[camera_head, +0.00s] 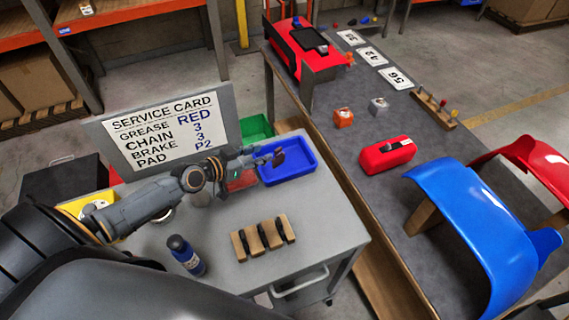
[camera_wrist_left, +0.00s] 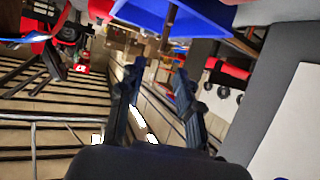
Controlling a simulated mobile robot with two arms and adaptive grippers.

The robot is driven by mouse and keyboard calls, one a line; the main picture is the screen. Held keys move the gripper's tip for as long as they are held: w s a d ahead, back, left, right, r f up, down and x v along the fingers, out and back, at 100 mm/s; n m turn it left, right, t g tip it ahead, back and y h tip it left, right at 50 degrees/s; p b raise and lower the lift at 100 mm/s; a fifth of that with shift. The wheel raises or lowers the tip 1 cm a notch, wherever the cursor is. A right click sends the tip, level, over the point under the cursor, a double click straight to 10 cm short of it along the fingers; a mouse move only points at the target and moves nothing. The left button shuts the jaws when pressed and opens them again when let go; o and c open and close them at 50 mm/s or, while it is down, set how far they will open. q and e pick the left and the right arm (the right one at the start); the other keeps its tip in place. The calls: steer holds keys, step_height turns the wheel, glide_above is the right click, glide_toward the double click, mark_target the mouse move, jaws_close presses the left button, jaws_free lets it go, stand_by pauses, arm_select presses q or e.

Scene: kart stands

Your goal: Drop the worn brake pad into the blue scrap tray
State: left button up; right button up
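The blue scrap tray (camera_head: 303,179) sits at the far right corner of the grey cart top; it also shows at the top of the left wrist view (camera_wrist_left: 205,14). My left gripper (camera_head: 262,156) is above the tray's left part. In the left wrist view its two fingers (camera_wrist_left: 160,70) stand apart with a clear gap. A small dark brown piece, apparently the worn brake pad (camera_head: 279,157), is just past the fingertips, over the tray. It shows as a thin brown strip (camera_wrist_left: 170,28) in the left wrist view. I cannot tell whether it touches a finger. My right gripper is out of view.
On the cart (camera_head: 335,226) stand a wooden rack (camera_head: 240,247) with several black pads and a blue bottle (camera_head: 186,255). The service card (camera_head: 165,130) stands behind; a long workbench (camera_head: 345,178) is to the right.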

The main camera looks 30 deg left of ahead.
arm_select(q)
steer(key=v, duration=0.5)
steer(key=shift+s+a+r, duration=0.15)
steer(key=shift+s, duration=0.15)
